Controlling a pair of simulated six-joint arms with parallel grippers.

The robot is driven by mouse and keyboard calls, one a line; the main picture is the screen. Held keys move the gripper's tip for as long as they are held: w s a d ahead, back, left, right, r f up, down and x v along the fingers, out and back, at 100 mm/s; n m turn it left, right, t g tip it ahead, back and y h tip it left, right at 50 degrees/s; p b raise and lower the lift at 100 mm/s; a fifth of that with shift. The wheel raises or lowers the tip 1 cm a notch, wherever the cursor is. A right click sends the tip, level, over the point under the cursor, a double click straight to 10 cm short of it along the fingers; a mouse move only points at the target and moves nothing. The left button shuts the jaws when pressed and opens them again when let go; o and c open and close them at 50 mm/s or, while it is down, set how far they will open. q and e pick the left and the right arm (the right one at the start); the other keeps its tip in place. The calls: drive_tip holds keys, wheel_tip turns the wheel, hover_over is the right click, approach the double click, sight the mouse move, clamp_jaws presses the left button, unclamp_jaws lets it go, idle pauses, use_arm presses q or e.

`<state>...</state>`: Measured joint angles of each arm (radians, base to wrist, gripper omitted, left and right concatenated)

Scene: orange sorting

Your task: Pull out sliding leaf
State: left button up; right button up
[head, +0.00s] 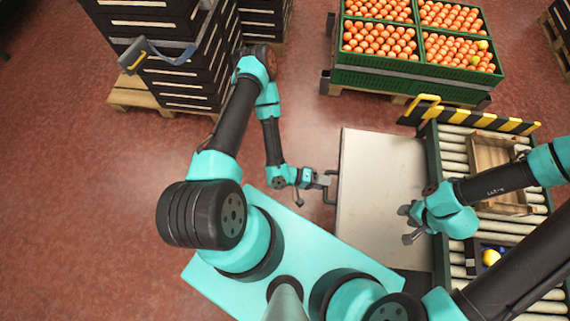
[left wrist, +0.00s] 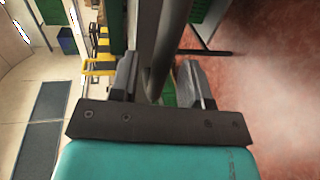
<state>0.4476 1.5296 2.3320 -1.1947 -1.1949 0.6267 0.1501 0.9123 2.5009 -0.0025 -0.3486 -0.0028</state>
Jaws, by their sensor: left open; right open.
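The sliding leaf (head: 380,190) is a flat pale grey panel beside the roller conveyor in the head view. A dark bracket-shaped handle (head: 329,201) stands out from its left edge. My left gripper (head: 325,180) is open at this handle. In the left wrist view, the dark handle bar (left wrist: 154,84) lies between the two spread fingers of my left gripper (left wrist: 158,80); I cannot tell whether either finger touches it. My right gripper (head: 407,224) is open and empty, over the right part of the leaf near the conveyor.
The roller conveyor (head: 453,158) runs along the leaf's right side, with a wooden crate (head: 484,152) on it. A yellow-and-black striped barrier (head: 483,120) crosses its far end. Green crates of oranges (head: 400,73) stand behind. Black stacked crates (head: 180,80) stand at upper left. The red floor left of the leaf is clear.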

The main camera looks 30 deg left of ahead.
use_arm(q)
drive_tip(key=v, duration=1.6)
idle(0.4)
drive_tip(key=w+a+m+g+y, duration=0.2)
drive_tip(key=w+a+g+y, duration=0.1)
drive_tip(key=w+y, duration=0.25)
wheel_tip(320, 180, up, 9)
drive_tip(key=d+g+y, duration=0.2)
drive_tip(key=y, duration=0.3)
drive_tip(key=shift+w+m, duration=0.35)
drive_tip(key=shift+m, duration=0.05)
